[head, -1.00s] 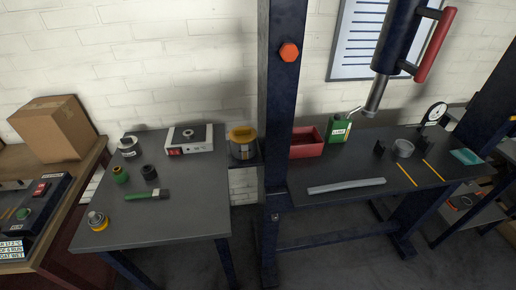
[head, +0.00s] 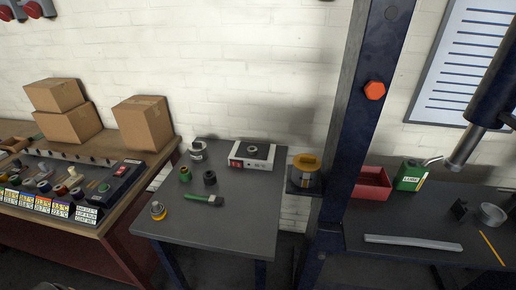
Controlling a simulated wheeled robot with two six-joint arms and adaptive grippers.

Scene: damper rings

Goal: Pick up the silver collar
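Several silver or grey ring-like parts are in the head view, and I cannot tell which is the silver collar. A small grey ring (head: 253,150) sits on top of the white heater-like box (head: 243,163) on the middle table. A silver cylindrical part (head: 197,150) stands at that table's back left. A larger silver ring (head: 491,214) lies on the press bench at the right. Small rings of mixed colours, some greyish (head: 44,186), lie on the left bench, too small to tell apart. Neither of my grippers is in view.
The middle table (head: 225,233) also holds a green part (head: 185,174), a black ring (head: 209,178), a green-handled brush (head: 204,200) and a yellow-based part (head: 158,211). A dark press column (head: 360,130) stands right of it. Cardboard boxes (head: 145,124) stand on the left bench.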

